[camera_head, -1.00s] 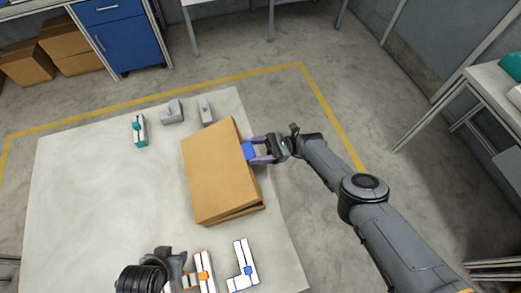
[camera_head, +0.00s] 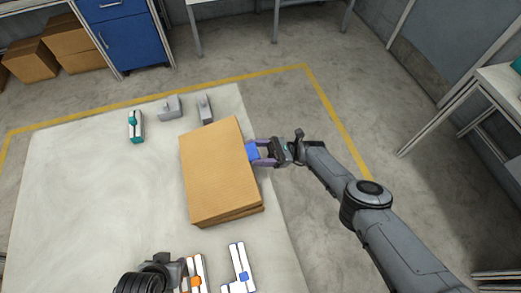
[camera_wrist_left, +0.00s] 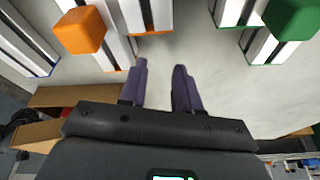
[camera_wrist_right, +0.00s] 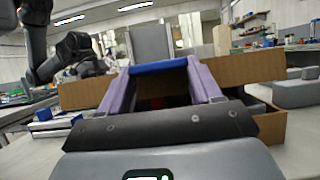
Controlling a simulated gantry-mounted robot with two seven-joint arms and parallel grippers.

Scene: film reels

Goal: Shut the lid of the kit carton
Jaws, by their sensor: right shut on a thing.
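The brown kit carton (camera_head: 230,219) sits on the pale table, its lid (camera_head: 217,170) lying over it and covering its inside in the head view. In the right wrist view, the lid (camera_wrist_right: 245,68) stands above the box wall (camera_wrist_right: 270,126), with a dark opening between them. A blue tab (camera_head: 252,151) sticks out from the lid's right edge. My right gripper (camera_head: 256,151) is shut on this tab, which also shows between its fingertips in the right wrist view (camera_wrist_right: 159,67). My left gripper (camera_wrist_left: 160,68) is open and empty above the near part of the table.
Near the left gripper lie an orange-and-white part (camera_head: 197,272) and a blue-and-white part (camera_head: 239,268). A teal-and-white part (camera_head: 135,126) and two grey parts (camera_head: 169,107) (camera_head: 205,109) lie at the table's far side. The table's left part (camera_head: 80,200) is clear.

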